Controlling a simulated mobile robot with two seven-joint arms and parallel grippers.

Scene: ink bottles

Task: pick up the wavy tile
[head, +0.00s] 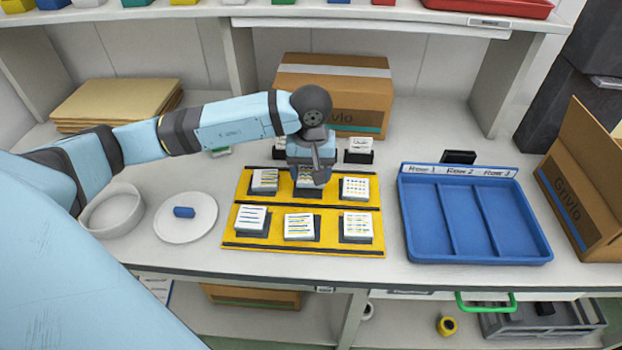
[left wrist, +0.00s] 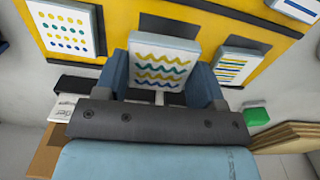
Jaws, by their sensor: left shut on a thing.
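The wavy tile (left wrist: 163,62) is white with blue, yellow and green wavy lines. In the left wrist view it sits between the two fingers of my left gripper (head: 311,178), which is shut on it. In the head view the gripper is over the back middle place of the yellow mat (head: 287,211), and it mostly hides the tile. A dark square (left wrist: 168,26) of the mat shows beside the tile. I cannot tell whether the tile is clear of the mat. My right gripper is not in view.
Other tiles stand on the mat, including a dotted tile (head: 355,189) and a lined tile (head: 264,181). A blue tray (head: 472,256) with three rows is to the right. A cardboard box (head: 345,85) stands behind.

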